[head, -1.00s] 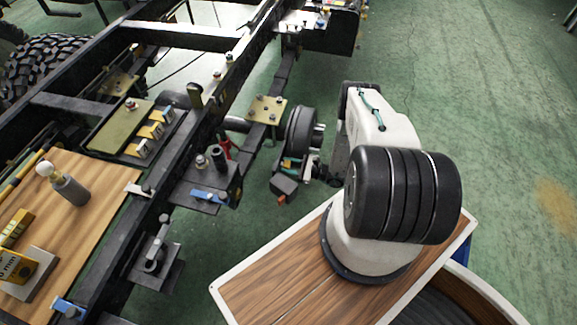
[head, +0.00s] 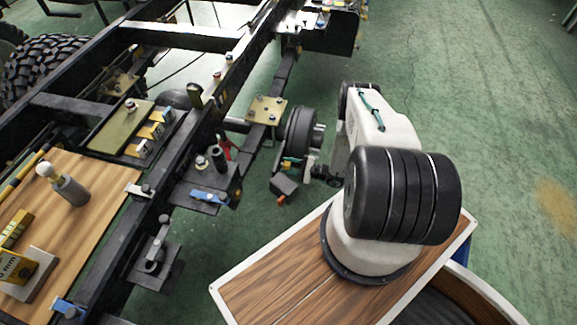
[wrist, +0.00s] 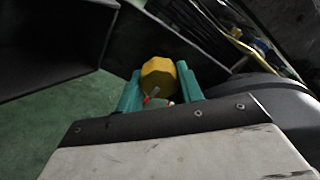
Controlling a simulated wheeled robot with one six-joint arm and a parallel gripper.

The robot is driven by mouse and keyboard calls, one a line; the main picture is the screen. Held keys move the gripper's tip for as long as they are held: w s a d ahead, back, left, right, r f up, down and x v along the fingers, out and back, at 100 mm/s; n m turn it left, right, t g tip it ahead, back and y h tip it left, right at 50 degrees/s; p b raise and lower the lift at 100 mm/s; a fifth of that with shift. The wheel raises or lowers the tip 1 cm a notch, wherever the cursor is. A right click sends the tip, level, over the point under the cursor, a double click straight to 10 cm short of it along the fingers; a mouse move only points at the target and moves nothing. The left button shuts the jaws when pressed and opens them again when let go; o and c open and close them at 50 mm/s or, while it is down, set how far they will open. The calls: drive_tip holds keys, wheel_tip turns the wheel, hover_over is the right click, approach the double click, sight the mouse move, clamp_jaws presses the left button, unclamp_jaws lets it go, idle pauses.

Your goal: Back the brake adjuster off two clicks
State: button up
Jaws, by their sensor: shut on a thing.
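A yellow faceted knob (wrist: 158,77), which looks like the brake adjuster, sits between the two teal fingers of my gripper (wrist: 160,90) in the wrist view. The fingers are closed on its sides. A thin pale pin and a bit of red show just below the knob. In the head view my gripper (head: 291,163) is at the inner side of the dark round brake drum (head: 299,130), below the axle end.
A black chassis rail (head: 215,95) runs diagonally beside the drum. A plate with bolts (head: 267,108) lies over the axle. A red-handled part (head: 225,147) and a bracket with a blue clamp (head: 208,196) are close to the left. Green floor is clear at the right.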

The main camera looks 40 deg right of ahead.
drive_tip(key=o, duration=1)
drive_tip(key=v, duration=0.8)
